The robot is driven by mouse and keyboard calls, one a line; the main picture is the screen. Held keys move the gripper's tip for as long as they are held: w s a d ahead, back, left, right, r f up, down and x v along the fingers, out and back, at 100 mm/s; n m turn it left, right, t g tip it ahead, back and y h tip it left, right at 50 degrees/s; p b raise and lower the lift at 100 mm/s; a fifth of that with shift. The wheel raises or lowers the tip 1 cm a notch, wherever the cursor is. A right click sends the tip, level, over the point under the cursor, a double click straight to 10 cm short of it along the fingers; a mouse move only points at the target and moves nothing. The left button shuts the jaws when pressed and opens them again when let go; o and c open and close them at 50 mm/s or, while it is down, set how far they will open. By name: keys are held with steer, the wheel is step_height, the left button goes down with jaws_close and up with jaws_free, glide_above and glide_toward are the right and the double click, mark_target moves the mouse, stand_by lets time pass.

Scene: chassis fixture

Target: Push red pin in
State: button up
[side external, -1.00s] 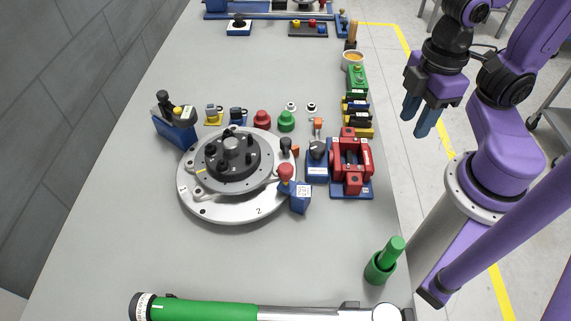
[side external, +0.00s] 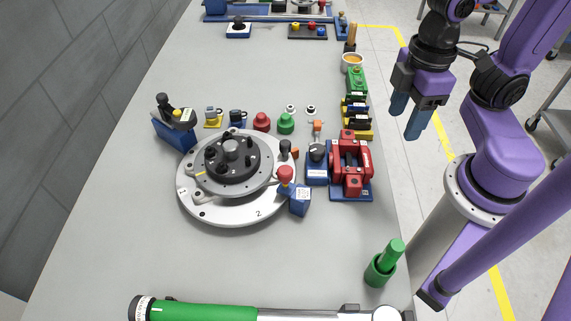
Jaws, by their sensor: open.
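A red round-headed pin (side external: 285,174) stands upright at the front right rim of the round grey turntable fixture (side external: 225,215), beside a small blue block with a white label (side external: 300,200). How deep the pin sits cannot be told. My gripper (side external: 407,121) is open and empty, with its blue fingers pointing down. In the picture it is right of the bench edge, well away from the pin and apart from everything.
A green cylinder (side external: 384,268) stands at the front right.

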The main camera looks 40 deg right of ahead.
steer(key=w+a+r+m, duration=0.5)
steer(key=w+a+m, duration=0.15)
steer(key=a, duration=0.45)
steer(key=m, duration=0.5)
glide_toward(285, 170)
step_height(285, 170, down, 9)
steer(key=shift+w+a+r, duration=0.1)
steer(key=shift+a, duration=0.05)
